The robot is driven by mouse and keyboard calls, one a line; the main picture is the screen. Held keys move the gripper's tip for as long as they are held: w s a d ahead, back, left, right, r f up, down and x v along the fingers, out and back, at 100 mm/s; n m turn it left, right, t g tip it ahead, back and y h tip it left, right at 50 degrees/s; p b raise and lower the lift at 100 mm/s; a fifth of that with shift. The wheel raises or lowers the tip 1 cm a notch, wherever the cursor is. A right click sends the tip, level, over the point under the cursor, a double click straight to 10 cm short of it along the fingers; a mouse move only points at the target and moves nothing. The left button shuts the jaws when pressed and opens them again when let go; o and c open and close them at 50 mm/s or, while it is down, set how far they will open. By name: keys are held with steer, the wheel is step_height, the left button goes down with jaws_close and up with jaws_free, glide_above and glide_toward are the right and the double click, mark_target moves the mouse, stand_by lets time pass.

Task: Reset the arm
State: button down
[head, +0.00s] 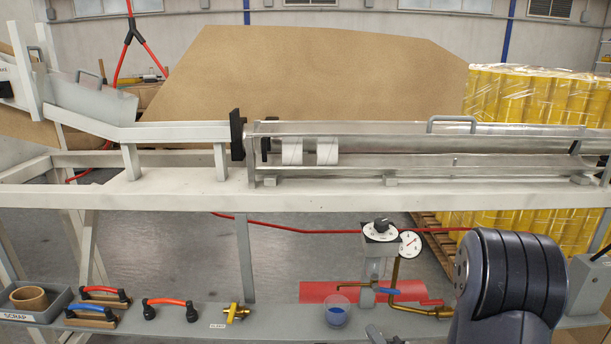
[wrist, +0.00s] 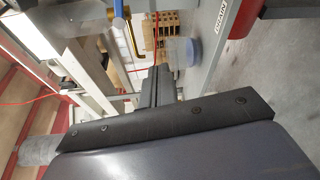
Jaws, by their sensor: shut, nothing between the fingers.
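My gripper shows in the wrist view (wrist: 160,72) as two dark fingers lying together, shut and empty. In the head view my dark arm link fills the lower right, in front of the lower shelf (head: 270,318). A small dark part, likely of my gripper, shows at the bottom edge, to the right of a clear cup (head: 337,313) with blue contents. The cup also appears in the wrist view (wrist: 186,51), just right of the fingers. No object is held.
A metal trough (head: 400,172) on the upper rail holds two white rolls (head: 308,151). A gauge (head: 410,244), knob (head: 380,231) and brass pipe with blue-handled valve (head: 390,291) stand near my arm. Red- and blue-handled tools (head: 170,304) and a scrap tray (head: 50,310) lie left.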

steer(key=shift+v, duration=0.85)
